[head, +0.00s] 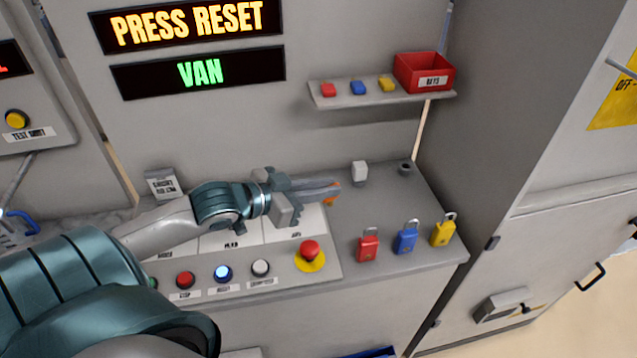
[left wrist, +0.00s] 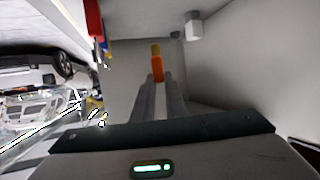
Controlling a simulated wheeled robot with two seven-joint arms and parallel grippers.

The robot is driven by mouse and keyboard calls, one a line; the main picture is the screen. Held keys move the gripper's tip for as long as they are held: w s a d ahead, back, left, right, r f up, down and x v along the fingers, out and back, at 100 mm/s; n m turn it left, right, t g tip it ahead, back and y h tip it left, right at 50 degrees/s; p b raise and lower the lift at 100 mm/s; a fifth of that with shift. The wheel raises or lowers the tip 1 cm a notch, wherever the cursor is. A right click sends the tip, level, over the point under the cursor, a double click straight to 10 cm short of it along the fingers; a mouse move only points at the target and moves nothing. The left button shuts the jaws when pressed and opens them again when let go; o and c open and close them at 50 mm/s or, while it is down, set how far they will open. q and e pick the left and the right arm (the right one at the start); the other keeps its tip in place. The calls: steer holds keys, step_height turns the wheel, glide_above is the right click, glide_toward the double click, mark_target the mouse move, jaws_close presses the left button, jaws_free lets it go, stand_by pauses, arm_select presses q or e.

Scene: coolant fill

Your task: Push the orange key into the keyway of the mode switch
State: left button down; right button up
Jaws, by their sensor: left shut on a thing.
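My left gripper (head: 325,190) is shut on the orange key (head: 333,197) above the back of the console. In the left wrist view the key (left wrist: 157,70) sticks out from between the fingertips, its brass-coloured end pointing away from the gripper. A small dark round fitting (head: 405,168) and a pale block (head: 360,173) stand on the console beyond the key, to its right. I cannot tell for sure which is the mode switch, and no keyway is clearly visible. The key is apart from both. My right gripper is not in view.
Red (head: 368,245), blue (head: 407,237) and yellow (head: 444,230) padlocks stand at the console's right front. A red stop button (head: 310,250) is below the gripper. A shelf (head: 380,97) with a red bin (head: 425,72) hangs above. A tall cabinet (head: 490,130) bounds the right.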

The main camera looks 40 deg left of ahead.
arm_select(q)
steer(key=w+d+f+n+y+b, duration=0.1)
steer(key=w+d+n+y+b, duration=0.1)
steer(key=d, duration=0.4)
steer(key=w+d+f+n+t+y+b, duration=0.1)
steer(key=w+d+f+n+y+b, duration=0.1)
steer(key=d, duration=0.4)
steer(key=w+y+b, duration=0.1)
steer(key=b, duration=0.1)
steer(key=shift+b, duration=0.35)
steer(key=shift+s+a, duration=0.1)
steer(key=shift+a, duration=0.05)
